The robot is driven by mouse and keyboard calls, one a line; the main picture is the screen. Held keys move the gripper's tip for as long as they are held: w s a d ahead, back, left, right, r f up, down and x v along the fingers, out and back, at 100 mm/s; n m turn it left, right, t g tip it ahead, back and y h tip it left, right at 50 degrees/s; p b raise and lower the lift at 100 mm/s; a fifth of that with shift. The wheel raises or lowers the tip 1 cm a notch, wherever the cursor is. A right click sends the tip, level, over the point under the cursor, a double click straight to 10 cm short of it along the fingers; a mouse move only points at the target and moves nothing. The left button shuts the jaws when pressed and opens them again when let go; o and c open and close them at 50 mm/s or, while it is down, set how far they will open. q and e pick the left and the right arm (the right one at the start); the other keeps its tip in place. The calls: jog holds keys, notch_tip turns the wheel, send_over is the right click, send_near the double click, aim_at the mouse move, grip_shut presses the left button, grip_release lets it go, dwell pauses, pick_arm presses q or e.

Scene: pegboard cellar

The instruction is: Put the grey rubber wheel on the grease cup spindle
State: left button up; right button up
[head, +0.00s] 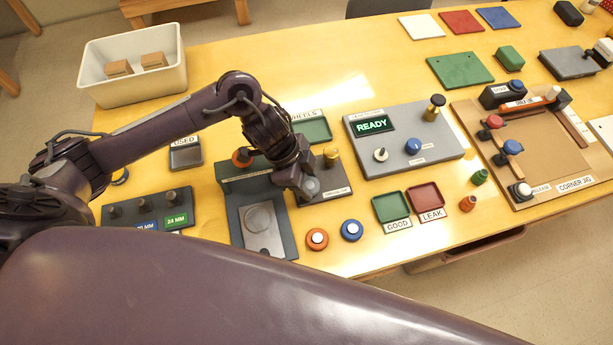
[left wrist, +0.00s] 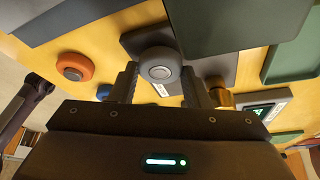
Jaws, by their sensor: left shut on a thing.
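My left gripper (head: 303,188) is shut on the grey wheel (left wrist: 160,66), which shows as a thick ring with a paler centre between the fingers (left wrist: 160,84) in the left wrist view. In the head view the wheel (head: 312,186) is partly hidden by the fingers. The gripper is over a dark grey plate (head: 338,181) with a brass post (head: 331,157) at its back and a white label too small to read surely. No spindle shows under the wheel, and I cannot tell whether the wheel touches the plate. My right gripper is out of view.
An orange wheel (head: 317,238) and a blue wheel (head: 351,230) lie in front. A dark station (head: 283,215) stands left of the plate and the READY tester (head: 436,151) right of it. The GOOD tray (head: 391,208) and LEAK tray (head: 426,197) are front right.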

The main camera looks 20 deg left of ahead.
pick_arm(q)
jog(key=o, duration=1.1)
jog(key=shift+c, duration=0.2)
jog(key=shift+o, duration=0.4)
jog(key=o, duration=0.3)
notch_tip(320, 180, up, 7)
jog(key=p, duration=0.7)
jog(key=shift+p, duration=0.35)
jog(key=shift+f, duration=0.1)
